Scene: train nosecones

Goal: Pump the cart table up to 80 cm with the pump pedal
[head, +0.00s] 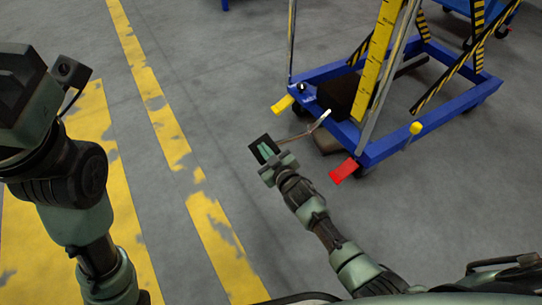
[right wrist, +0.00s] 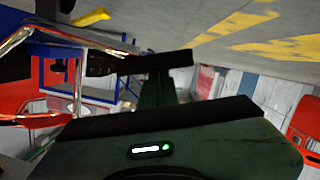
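The cart table's blue base frame (head: 385,146) stands at the upper right of the head view, with a yellow scale strip (head: 378,55) rising from it. A thin metal lever (head: 318,123) sticks out from the cart's near left side. A yellow pedal (head: 283,104) and a red pedal (head: 343,172) sit at the frame's corners. I cannot tell which part is the pump pedal. My right gripper (head: 264,149) is low, just left of the metal lever's outer end; contact and finger opening are unclear. My left gripper (head: 22,72) is raised at the far left, away from the cart; its opening is unclear.
Blue equipment (head: 485,8) stands at the top right. The grey floor with worn yellow markings (head: 150,88) is clear left of the cart. The right wrist view shows red machinery (right wrist: 305,125) at its right edge.

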